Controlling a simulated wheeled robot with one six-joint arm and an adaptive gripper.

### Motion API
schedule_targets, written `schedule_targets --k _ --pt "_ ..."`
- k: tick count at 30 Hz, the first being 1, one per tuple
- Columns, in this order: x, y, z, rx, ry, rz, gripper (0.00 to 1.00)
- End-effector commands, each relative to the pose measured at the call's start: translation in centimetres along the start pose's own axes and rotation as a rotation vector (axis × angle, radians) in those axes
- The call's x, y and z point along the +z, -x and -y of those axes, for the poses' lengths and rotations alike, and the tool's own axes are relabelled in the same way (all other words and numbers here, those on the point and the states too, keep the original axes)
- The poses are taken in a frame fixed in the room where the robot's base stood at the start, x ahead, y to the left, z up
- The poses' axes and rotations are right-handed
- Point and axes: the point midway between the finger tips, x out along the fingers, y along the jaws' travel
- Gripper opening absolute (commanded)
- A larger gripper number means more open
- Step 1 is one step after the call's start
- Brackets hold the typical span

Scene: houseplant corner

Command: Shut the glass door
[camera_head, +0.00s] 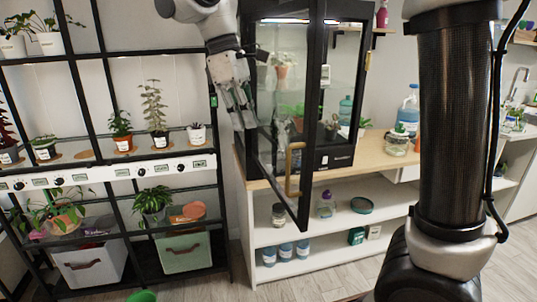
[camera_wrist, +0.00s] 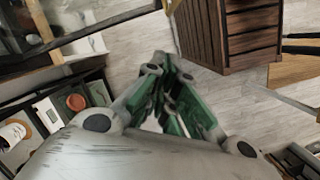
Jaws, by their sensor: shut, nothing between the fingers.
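The glass door (camera_head: 277,120) has a black frame and stands open in the head view, swung out from the cabinet toward the camera. Its free edge (camera_head: 312,110) is nearer the camera, and a brass handle (camera_head: 293,168) is mounted near that edge. My gripper (camera_head: 243,122) is shut and empty, pointing down at the left of the door, near its far side. I cannot tell whether it touches the door. In the wrist view the green-padded fingers of my gripper (camera_wrist: 170,75) are together, with nothing visible between them.
The glass cabinet (camera_head: 345,110) stands on a wooden-topped bench (camera_head: 385,155) with jars on its lower shelves. A black plant rack (camera_head: 107,85) with potted plants stands close on the left. The wrist view shows a brown slatted wooden box (camera_wrist: 240,38). Open floor (camera_head: 310,285) lies in front.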

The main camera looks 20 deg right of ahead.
Motion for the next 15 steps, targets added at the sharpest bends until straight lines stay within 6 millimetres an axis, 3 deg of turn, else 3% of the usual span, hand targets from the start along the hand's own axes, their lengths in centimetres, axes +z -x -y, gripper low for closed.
schedule_targets --k 15 --pt "0.6 -9.6 0.0 0.000 -0.002 0.000 0.00"
